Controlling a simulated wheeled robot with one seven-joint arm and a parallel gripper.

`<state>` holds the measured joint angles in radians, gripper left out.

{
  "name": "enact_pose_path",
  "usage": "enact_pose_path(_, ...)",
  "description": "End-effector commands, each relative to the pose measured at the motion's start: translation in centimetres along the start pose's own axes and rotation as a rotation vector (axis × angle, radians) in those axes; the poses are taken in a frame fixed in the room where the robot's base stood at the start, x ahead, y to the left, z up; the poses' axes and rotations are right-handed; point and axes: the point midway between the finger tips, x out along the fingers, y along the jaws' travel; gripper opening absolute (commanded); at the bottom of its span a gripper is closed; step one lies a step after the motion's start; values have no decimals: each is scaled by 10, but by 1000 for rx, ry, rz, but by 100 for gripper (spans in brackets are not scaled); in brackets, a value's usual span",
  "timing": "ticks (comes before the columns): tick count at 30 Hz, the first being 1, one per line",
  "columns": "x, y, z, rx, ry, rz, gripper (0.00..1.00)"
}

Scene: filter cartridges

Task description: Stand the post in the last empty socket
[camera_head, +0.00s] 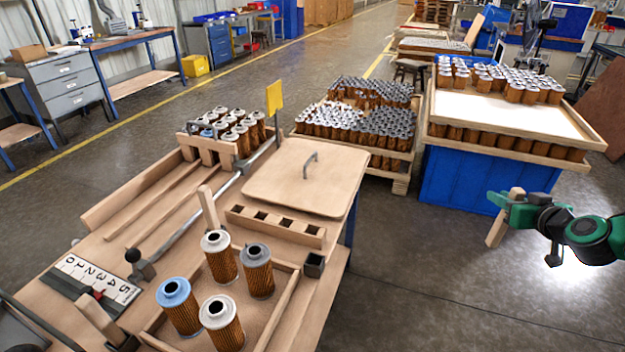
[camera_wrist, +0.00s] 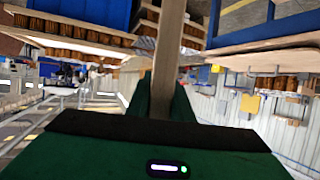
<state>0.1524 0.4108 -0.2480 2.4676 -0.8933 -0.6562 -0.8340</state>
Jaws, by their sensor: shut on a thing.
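My gripper (camera_head: 516,205) is out at the right, over the floor and clear of the bench. It is shut on a light wooden post (camera_head: 496,231), which hangs tilted, its lower end to the left. The post (camera_wrist: 170,50) also shows between the fingers in the wrist view. A black square socket (camera_head: 314,265) stands at the right corner of the wooden tray (camera_head: 281,312) and looks empty. Other wooden posts stand at the tray's back left (camera_head: 208,208) and front left (camera_head: 97,318); the front one rises from a dark holder.
Filter cartridges (camera_head: 219,257) stand in the tray. Behind it lies a wooden block (camera_head: 275,226) with several square holes. A lid board (camera_head: 306,176) with a handle lies beyond. A blue-sided stand (camera_head: 470,180) with cartridges is behind my gripper. Open floor separates bench and gripper.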

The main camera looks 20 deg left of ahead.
Motion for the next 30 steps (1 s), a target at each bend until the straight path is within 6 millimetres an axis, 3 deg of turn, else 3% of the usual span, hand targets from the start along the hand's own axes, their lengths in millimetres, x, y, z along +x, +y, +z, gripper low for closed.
enact_pose_path(12,-1,3,0,2,0,4,0)
enact_pose_path(17,4,-16,-5,-13,2,-37,0)
enact_pose_path(20,13,-48,-12,-37,2,-108,0)
enact_pose_path(23,21,-94,-22,-71,2,-204,0)
enact_pose_path(30,24,-216,-39,-166,-1,-453,0)
